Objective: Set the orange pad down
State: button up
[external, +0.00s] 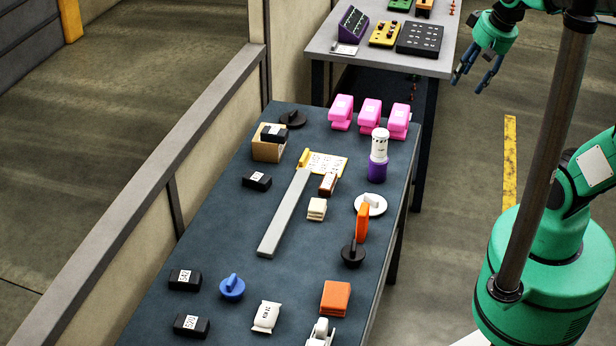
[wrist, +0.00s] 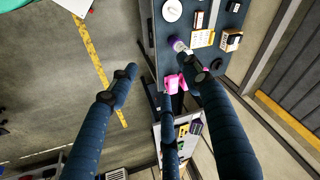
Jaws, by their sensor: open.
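A square orange pad (external: 335,297) lies flat near the front right of the dark table in the external view. A second orange piece (external: 361,222) stands upright on edge farther back, between a white disc and a black knob. I cannot tell which one the task means. My gripper (external: 471,84) is open and empty, high at the upper right, beyond the table's right edge. In the wrist view its spread blue fingers (wrist: 158,78) hold nothing, and I cannot make out either orange piece there.
The dark table (external: 225,258) carries a long grey bar (external: 285,213), several black blocks, a blue knob (external: 232,287) and a white bag (external: 266,317). Pink clamps (external: 370,112) and a purple-and-white cylinder (external: 378,155) stand at its far end. A grey table (external: 327,42) stands behind.

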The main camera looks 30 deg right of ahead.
jog(key=s+d+r+n+t+h, duration=0.1)
jog(key=s+d+r, duration=0.1)
jog(key=s+d, duration=0.1)
jog(key=shift+s+d+r+t, duration=0.3)
jog(key=shift+s+r, duration=0.1)
jog(key=shift+s, duration=0.5)
notch_tip(320, 180, down, 10)
jog(key=b, duration=1)
jog(key=shift+r, duration=0.1)
dwell(0.4)
